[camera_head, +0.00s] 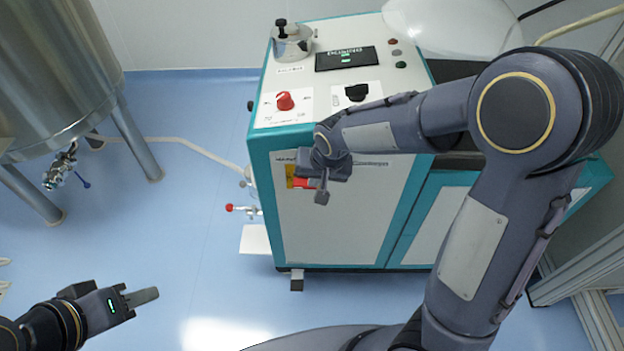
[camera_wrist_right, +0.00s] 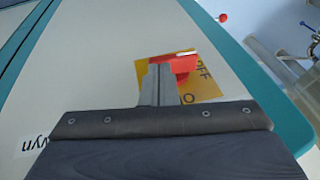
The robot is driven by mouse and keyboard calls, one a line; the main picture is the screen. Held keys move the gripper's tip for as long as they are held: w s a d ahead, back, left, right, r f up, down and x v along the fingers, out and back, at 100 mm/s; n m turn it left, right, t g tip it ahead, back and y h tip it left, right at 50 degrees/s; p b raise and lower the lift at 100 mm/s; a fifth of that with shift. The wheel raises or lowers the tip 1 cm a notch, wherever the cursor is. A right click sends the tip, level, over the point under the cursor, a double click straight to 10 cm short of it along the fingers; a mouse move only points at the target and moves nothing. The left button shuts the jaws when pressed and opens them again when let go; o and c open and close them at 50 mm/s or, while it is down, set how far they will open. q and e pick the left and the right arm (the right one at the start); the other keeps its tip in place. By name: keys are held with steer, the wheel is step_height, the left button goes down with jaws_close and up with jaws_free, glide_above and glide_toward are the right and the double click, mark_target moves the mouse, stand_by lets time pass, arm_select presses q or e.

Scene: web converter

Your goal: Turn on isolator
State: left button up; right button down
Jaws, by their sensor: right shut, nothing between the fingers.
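The isolator is a red handle on a yellow plate on the machine's white front panel. In the head view the yellow plate (camera_head: 292,176) shows partly behind my right gripper (camera_head: 322,195), with a bit of the red handle (camera_head: 303,182) beside it. In the right wrist view the red handle (camera_wrist_right: 186,66) sits on the yellow plate (camera_wrist_right: 207,82), which has "OFF" lettering. My right gripper (camera_wrist_right: 160,75) is shut and empty, its fingers overlapping the handle's left part; I cannot tell whether they touch. My left gripper (camera_head: 143,297) is low at the left over the floor, its finger opening not clear.
The teal and white machine (camera_head: 345,225) has a red knob (camera_head: 285,101), a black knob (camera_head: 356,92) and a display (camera_head: 346,58) on top. A red-handled valve (camera_head: 240,208) sticks out at its left side. A steel tank (camera_head: 50,70) stands at the left.

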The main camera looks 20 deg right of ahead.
steer(key=f+t+y+b, duration=0.1)
steer(key=y+b, duration=0.1)
steer(key=b, duration=0.5)
steer(key=d+f+t+y+b, duration=0.1)
steer(key=f+y+b, duration=0.1)
steer(key=b, duration=0.5)
steer(key=f+m+y+b, duration=0.1)
steer(key=y+b, duration=0.2)
steer(key=b, duration=0.5)
steer(key=shift+s+d+f+t+y, duration=0.2)
steer(key=shift+s+d+t+y, duration=0.1)
steer(key=shift+d+t+y, duration=0.1)
steer(key=shift+a, duration=0.1)
